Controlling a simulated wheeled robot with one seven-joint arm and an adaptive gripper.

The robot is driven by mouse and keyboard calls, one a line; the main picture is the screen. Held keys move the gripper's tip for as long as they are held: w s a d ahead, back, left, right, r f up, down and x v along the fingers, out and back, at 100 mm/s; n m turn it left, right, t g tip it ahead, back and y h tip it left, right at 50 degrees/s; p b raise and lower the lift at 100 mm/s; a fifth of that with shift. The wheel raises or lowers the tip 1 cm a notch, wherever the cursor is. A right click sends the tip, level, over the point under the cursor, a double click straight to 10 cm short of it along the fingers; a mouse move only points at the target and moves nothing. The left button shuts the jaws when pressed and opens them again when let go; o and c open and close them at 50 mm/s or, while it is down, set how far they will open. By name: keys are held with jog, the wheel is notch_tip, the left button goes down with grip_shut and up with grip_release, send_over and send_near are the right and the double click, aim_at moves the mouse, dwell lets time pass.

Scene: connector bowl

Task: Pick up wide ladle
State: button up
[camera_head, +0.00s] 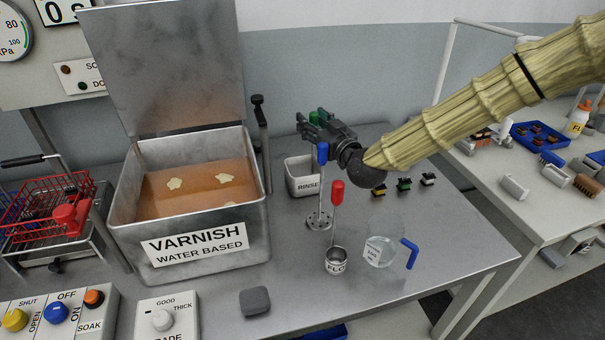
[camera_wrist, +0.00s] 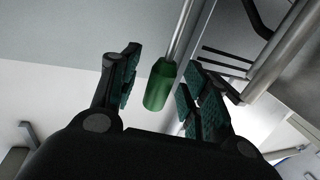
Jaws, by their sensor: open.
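A tool with a green handle (camera_head: 318,116) shows at the back of the bench in the head view, partly covered by my gripper (camera_head: 309,124). Its lower end is hidden there, so I cannot tell whether it is the wide ladle. In the wrist view the green handle (camera_wrist: 160,84) with its metal rod lies between the two spread fingers of my gripper (camera_wrist: 163,70). The fingers are open and the handle is not clamped. A blue-handled tool (camera_head: 323,154) with a perforated disc and a red-handled tool (camera_head: 337,192) with a small cup stand in front of my gripper.
A steel varnish tank (camera_head: 190,266) with a raised lid (camera_head: 170,65) is at left. A RINSE pot (camera_head: 302,180) stands below my gripper. A clear jug (camera_head: 381,247) with a blue handle is at front right. A grey block (camera_head: 255,301) lies near the front edge.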

jog(key=shift+c, duration=0.5)
grip_shut()
jog(key=shift+r, duration=0.1)
